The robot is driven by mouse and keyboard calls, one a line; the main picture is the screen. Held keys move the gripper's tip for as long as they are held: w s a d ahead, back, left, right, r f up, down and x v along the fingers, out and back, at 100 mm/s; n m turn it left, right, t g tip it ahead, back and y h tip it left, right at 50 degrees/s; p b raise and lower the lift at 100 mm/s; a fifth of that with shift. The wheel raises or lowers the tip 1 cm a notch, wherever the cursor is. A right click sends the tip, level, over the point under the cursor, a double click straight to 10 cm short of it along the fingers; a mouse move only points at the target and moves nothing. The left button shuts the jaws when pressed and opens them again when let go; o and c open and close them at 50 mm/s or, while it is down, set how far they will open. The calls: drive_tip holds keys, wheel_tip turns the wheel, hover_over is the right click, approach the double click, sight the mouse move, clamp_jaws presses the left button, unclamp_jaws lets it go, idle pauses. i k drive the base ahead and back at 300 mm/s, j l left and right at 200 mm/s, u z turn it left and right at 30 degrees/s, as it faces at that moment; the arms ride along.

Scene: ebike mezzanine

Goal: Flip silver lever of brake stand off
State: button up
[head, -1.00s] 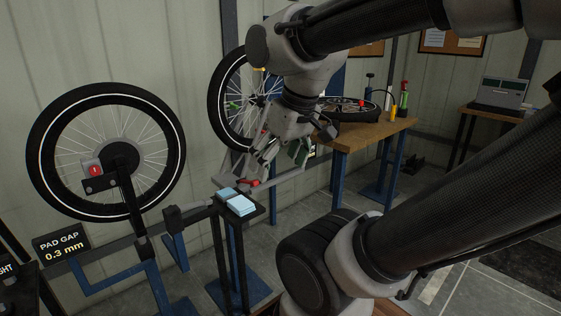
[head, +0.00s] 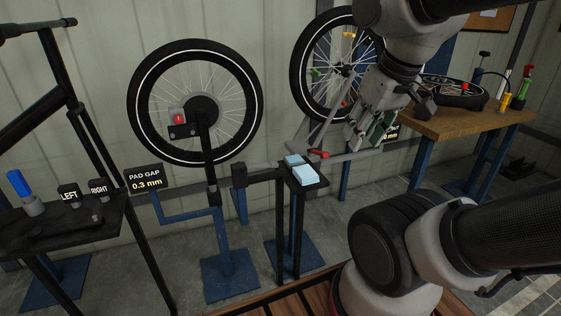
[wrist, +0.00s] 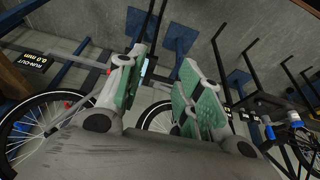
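The brake stand (head: 228,247) has blue legs and a black-tyred wheel (head: 137,103). A grey and red caliper part (head: 178,117) is clamped at the wheel, and a sign (head: 147,179) beside it reads PAD GAP 0.3 mm. A grey bar (head: 264,173) with a dark block on its left end runs right of the wheel; I cannot tell whether it is the silver lever. My gripper (head: 368,132) hangs right of this stand, in front of the second wheel. In the wrist view its green-padded fingers (wrist: 165,85) are apart with nothing between them.
A small black stand holds light-blue blocks (head: 306,175), close to a red-handled part (head: 319,154). A second wheel (head: 297,75) stands behind my gripper. A wooden workbench (head: 470,121) is right. A dark table (head: 60,222) with a blue-handled tool (head: 20,184) is left.

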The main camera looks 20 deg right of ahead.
sight(272, 164)
drive_tip(key=l+u, duration=0.15)
drive_tip(key=l, duration=0.25)
drive_tip(key=k+l+u, duration=0.1)
drive_tip(key=l, duration=0.3)
drive_tip(key=k+l+u, duration=0.15)
drive_tip(key=l, duration=0.2)
drive_tip(key=l+u, duration=0.1)
drive_tip(key=l, duration=0.3)
drive_tip(key=k+l+u, duration=0.15)
drive_tip(key=l, duration=0.25)
drive_tip(key=k+l+u, duration=0.1)
drive_tip(key=l, duration=0.25)
drive_tip(key=i+l+u, duration=0.3)
drive_tip(key=l, duration=0.25)
drive_tip(key=i+l+u, duration=0.15)
drive_tip(key=l, duration=0.15)
drive_tip(key=i+l+u, duration=0.25)
drive_tip(key=i+l, duration=0.35)
drive_tip(key=k+l, duration=0.35)
drive_tip(key=l, duration=0.1)
